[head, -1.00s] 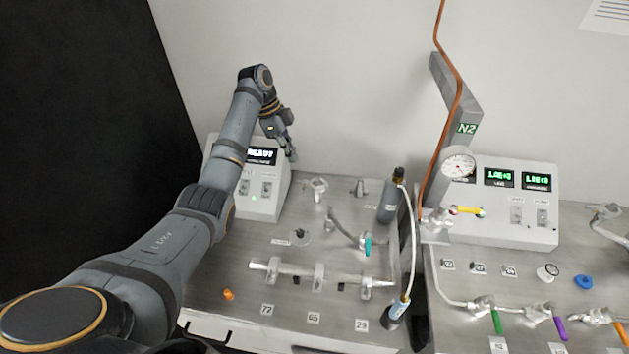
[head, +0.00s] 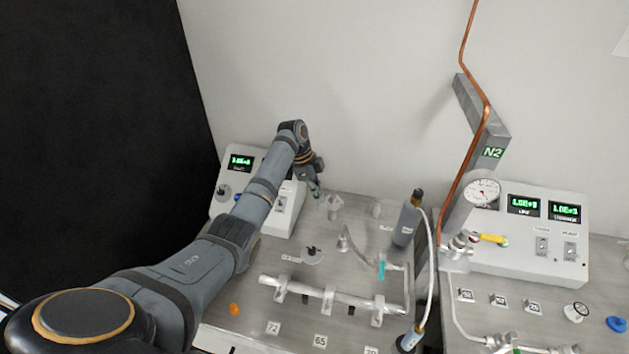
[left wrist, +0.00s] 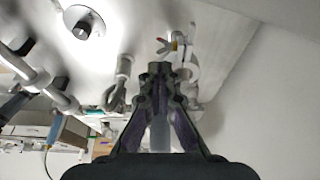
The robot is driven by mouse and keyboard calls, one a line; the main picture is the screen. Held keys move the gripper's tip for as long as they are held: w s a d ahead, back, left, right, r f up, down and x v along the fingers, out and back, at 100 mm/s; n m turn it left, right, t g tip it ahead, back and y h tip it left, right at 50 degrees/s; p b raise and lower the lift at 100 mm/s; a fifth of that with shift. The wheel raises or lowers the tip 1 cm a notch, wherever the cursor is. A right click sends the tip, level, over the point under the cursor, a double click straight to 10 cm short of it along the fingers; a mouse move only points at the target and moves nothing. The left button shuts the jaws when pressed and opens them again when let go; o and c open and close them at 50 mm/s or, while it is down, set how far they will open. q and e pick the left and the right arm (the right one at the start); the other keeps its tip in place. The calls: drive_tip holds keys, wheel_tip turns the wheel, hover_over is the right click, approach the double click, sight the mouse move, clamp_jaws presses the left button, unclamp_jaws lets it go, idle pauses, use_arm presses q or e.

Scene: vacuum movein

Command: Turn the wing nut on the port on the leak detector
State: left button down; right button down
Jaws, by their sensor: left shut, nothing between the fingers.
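The leak detector (head: 262,165) is the pale box with a green display at the back left of the bench. A small metal port fitting (head: 334,206) stands on the bench just right of it. My left gripper (head: 316,194) points down beside this fitting, with its fingers shut and empty. In the left wrist view, the shut fingertips (left wrist: 160,68) are in the middle. A metal fitting (left wrist: 119,92) is left of them, apart from them. The wing nut is too small to make out for certain. My right gripper is not in view.
A horizontal metal pipe (head: 335,299) on blocks crosses the front bench. A dark cylinder (head: 406,222) and a white hose (head: 433,260) stand to the right. A copper line (head: 463,170) rises behind. A small orange piece (head: 234,309) lies at the front left.

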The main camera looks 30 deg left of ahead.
use_arm(q)
drive_tip(key=shift+x, duration=0.95)
drive_tip(key=shift+s+a+h, duration=0.1)
drive_tip(key=shift+a+h, duration=0.15)
drive_tip(key=shift+h, duration=0.55)
